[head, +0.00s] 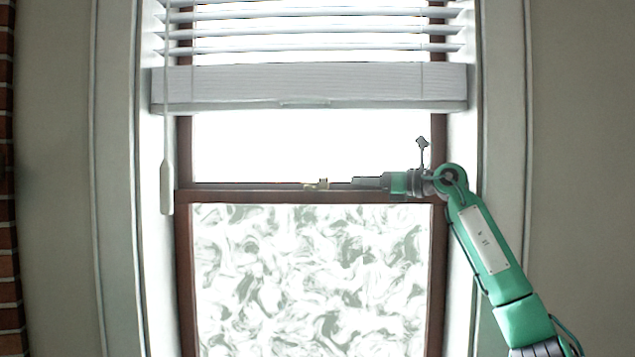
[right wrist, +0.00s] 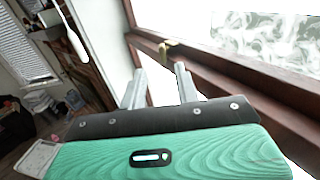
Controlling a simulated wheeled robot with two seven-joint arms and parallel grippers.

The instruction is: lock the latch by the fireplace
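The small brass-coloured latch (head: 317,184) sits on the brown meeting rail in the middle of the window. It also shows in the right wrist view (right wrist: 166,47), on the rail just past my fingertips. My right gripper (head: 356,181) comes in from the right at about rail height, pointing left at the latch with a short gap between them. In the right wrist view its two fingers (right wrist: 160,70) stand apart with nothing between them, so it is open. The latch's finer shape is too small to tell. My left gripper is not in view.
A white blind (head: 310,88) hangs above the rail, and its wand (head: 167,185) hangs at the left. Brown sash frame and pale trim (head: 505,120) border the window. Brick (head: 8,230) shows at the far left. The space left of the latch along the rail looks clear.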

